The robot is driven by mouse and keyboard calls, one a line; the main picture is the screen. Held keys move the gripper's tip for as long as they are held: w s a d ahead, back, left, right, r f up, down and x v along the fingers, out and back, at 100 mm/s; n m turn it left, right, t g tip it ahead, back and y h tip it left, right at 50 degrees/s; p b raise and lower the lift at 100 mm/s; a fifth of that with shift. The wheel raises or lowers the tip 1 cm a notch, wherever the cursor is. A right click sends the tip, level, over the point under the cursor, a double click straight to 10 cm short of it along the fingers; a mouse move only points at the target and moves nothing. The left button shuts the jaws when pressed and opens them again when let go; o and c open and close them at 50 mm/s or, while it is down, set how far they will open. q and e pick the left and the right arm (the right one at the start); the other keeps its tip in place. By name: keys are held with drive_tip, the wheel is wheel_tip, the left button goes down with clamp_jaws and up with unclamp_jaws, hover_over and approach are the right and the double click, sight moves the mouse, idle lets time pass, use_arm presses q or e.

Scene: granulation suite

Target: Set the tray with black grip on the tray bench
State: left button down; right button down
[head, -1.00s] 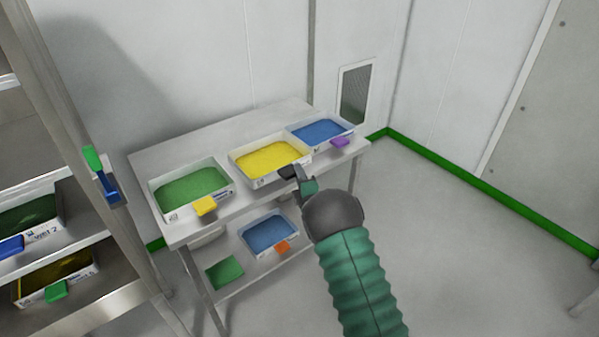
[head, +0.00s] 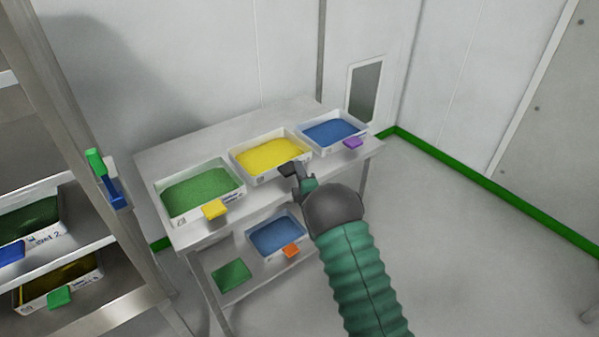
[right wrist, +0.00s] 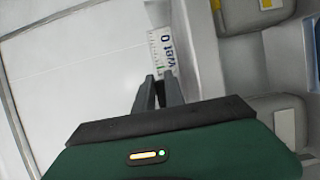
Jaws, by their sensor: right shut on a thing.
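The tray with the black grip (head: 270,160) holds yellow material and is at the middle of the tray bench (head: 254,207) top, between two other trays. It looks level, and I cannot tell whether its base touches the bench. My right gripper (head: 298,172) is shut on its black grip (head: 286,168) at the front side. In the right wrist view the fingers (right wrist: 159,88) are close together in front of a white wall with a printed label (right wrist: 162,48). My left gripper is not in view.
A green-filled tray (head: 233,205) with a yellow grip stands left on the bench, a blue-filled tray (head: 309,142) with a purple grip (head: 352,143) right. The lower shelf holds another blue-filled tray (head: 252,254) and a green item (head: 231,275). A metal rack (head: 95,170) stands at left.

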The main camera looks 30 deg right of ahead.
drive_tip(key=shift+w+f, duration=0.2)
drive_tip(key=shift+w, duration=0.05)
drive_tip(key=c, duration=1.6)
unclamp_jaws()
drive_tip(key=shift+d, duration=0.2)
drive_tip(key=shift+c, duration=0.2)
drive_tip(key=o, duration=0.3)
drive_tip(key=shift+s+d, duration=0.15)
drive_tip(key=shift+d, duration=0.05)
drive_tip(key=shift+a, duration=0.15)
drive_tip(key=shift+a+f, duration=0.1)
drive_tip(key=shift+s+a, duration=0.1)
drive_tip(key=shift+s, duration=0.15)
drive_tip(key=v, duration=1.6)
drive_tip(key=shift+p, duration=0.3)
